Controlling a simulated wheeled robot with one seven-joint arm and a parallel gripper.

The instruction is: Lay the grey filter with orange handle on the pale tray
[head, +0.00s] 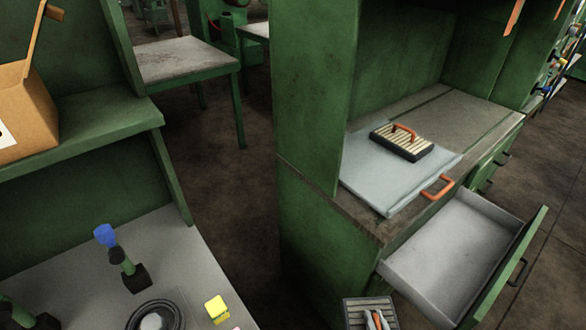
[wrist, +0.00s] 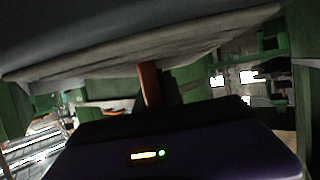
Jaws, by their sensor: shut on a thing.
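The grey filter (head: 354,306) with the orange handle shows at the bottom edge of the head view, partly cut off. My gripper (head: 375,320) is shut on its orange handle, and the filter is in front of the cabinet, apart from the tray. In the wrist view the filter (wrist: 140,62) fills the top as a broad grey shape, with its orange handle (wrist: 150,84) running to the jaws; the fingertips are hard to make out. The pale tray (head: 385,195) lies on the cabinet top, with an orange handle at its front edge. A cream-ribbed, dark-framed filter (head: 402,145) lies on its back part.
An open drawer (head: 450,255) juts out below the tray, right of the held filter. A tall green cabinet wall (head: 310,95) stands left of the tray. The tray's front part is bare. A grey table (head: 185,255) with small objects is at lower left.

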